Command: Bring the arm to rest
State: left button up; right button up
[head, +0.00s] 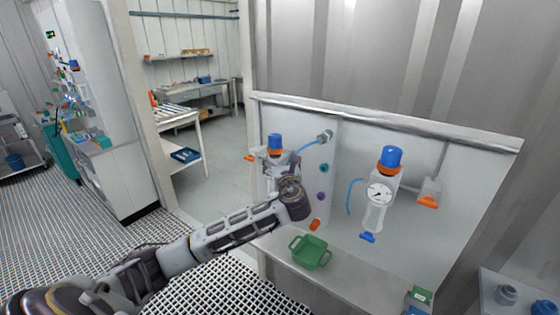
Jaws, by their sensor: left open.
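My left arm (235,232) reaches in from the lower left across the front of a grey panel. Its wrist (293,198) is bent at the panel's left part. My left gripper (273,163) is small in the picture, just below a blue-capped fitting with an orange ring (275,143). It is open, and I see nothing held in it. I cannot tell whether its fingers touch the fitting. The wrist hides part of the panel behind it. My right gripper is not in view.
The panel (335,190) carries a gauge unit (380,192) with a blue knob, a blue hose and orange-handled valves. A green tray (310,252) sits on the ledge below the wrist. Open grating floor (60,210) lies left.

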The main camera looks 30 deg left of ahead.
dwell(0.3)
pick_arm(q)
jog(key=s+d+f+n+g+h, duration=0.25)
jog(key=s+d+f+n, duration=0.3)
jog(key=f, duration=0.45)
jog(key=s+d+f+n+g+h, duration=0.2)
jog(key=s+d+f+n+h, duration=0.25)
jog(key=s+f, duration=0.35)
jog(key=s+d+f+n+g+h, duration=0.25)
jog(key=s+f+n, duration=0.35)
jog(key=s+n, duration=0.3)
jog(key=s+d+f+n+g+h, duration=0.25)
jog(key=s+d+f+n, duration=0.35)
jog(key=s, duration=0.6)
notch_tip(320, 180, down, 32)
jog(key=s+a+g, duration=0.2)
jog(key=s+a+f, duration=0.2)
jog(key=s+f, duration=0.8)
jog(key=s, duration=0.1)
jog(key=s+a+f+g, duration=0.1)
jog(key=s+a+f, duration=0.1)
jog(key=s+f, duration=0.8)
jog(key=shift+s+a, duration=0.2)
jog(key=shift+s, duration=0.65)
